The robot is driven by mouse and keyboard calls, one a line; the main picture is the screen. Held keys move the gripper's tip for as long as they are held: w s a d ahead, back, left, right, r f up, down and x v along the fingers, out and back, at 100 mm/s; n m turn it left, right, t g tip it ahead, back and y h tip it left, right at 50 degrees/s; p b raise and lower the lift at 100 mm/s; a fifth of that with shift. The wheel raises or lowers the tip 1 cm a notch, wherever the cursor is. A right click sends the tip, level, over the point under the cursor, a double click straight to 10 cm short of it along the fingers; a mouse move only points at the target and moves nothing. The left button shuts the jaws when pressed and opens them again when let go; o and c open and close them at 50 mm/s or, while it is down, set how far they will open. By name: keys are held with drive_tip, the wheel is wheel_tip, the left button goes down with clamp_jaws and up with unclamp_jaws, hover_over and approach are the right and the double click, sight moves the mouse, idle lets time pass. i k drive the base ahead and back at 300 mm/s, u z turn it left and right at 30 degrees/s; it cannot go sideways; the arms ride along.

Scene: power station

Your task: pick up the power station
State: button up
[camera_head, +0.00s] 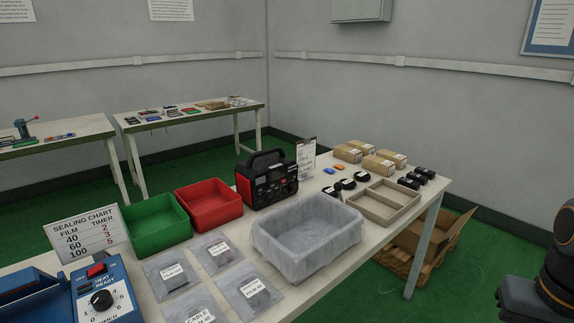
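The power station (268,181) is a black and red box with a carrying handle on top and a dark front panel. It stands upright towards the back edge of the white table (341,272), in the middle of the camera view. The red bin is just left of it, and the lined grey bin is in front of it to the right. My gripper does not show in this view. A dark part of my arm (552,270) shows at the lower right edge, well apart from the power station.
A red bin (209,204), green bin (156,221) and lined grey bin (306,240) crowd the power station. A sign (306,158) stands behind it. A wooden tray (383,201) and small boxes (378,165) fill the right end. A blue sealer (98,291) sits front left.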

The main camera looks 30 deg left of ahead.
sight(268, 177)
drive_tip(key=i, duration=2.05)
drive_tip(key=u, duration=1.85)
drive_tip(key=i, duration=0.2)
drive_tip(key=z, duration=0.6)
